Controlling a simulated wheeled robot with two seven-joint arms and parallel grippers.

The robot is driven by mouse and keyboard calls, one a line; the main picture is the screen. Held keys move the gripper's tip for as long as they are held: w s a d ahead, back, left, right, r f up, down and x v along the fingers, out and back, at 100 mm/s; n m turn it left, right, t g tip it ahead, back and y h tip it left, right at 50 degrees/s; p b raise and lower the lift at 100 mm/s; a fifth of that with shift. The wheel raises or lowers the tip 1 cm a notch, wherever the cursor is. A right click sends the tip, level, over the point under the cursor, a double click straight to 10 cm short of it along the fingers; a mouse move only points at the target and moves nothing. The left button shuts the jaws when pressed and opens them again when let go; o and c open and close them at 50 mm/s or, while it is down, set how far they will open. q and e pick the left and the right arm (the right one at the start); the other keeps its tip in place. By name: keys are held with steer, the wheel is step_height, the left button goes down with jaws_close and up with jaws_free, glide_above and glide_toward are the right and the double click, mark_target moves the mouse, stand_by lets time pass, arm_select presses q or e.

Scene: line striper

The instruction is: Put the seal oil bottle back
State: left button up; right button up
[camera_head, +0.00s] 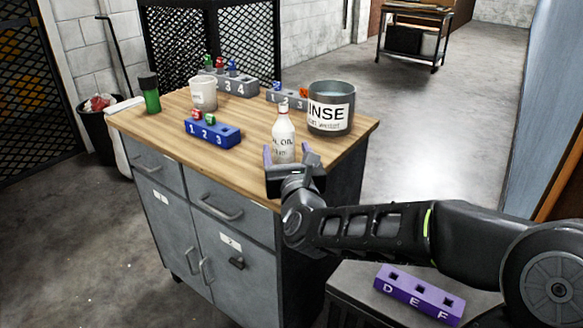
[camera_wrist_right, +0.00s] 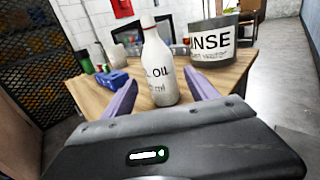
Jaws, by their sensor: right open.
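The seal oil bottle (camera_head: 284,137) is white with a red ring at its neck. It stands upright on the wooden top of the cabinet (camera_head: 255,150), near its front right edge. In the right wrist view the bottle (camera_wrist_right: 158,68) stands just ahead of and between the fingers. My right gripper (camera_head: 291,156) is open at the bottle, its purple fingers to either side; the wrist view also shows the open fingers (camera_wrist_right: 162,92). Whether the fingers touch the bottle cannot be told. My left gripper is not in view.
A grey RINSE pot (camera_head: 331,91) stands close right of the bottle. A blue 1-2-3 block (camera_head: 226,136), a white cup (camera_head: 203,92), a green bottle (camera_head: 150,97) and grey numbered blocks (camera_head: 238,84) are on the top. A purple D-E-F block (camera_head: 418,293) lies on a lower dark surface.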

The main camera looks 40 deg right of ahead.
steer(key=shift+v, duration=1.25)
steer(key=b+v, duration=0.1)
steer(key=b, duration=0.1)
steer(key=b+v, duration=0.1)
steer(key=v, duration=0.1)
steer(key=shift+s+f+b, duration=0.2)
steer(key=shift+f+b, duration=0.15)
steer(key=shift+s+a+b, duration=0.15)
steer(key=shift+s+b, duration=0.05)
steer(key=shift+b, duration=0.1)
steer(key=shift+s+a+r, duration=0.2)
steer(key=shift+s+r, duration=0.1)
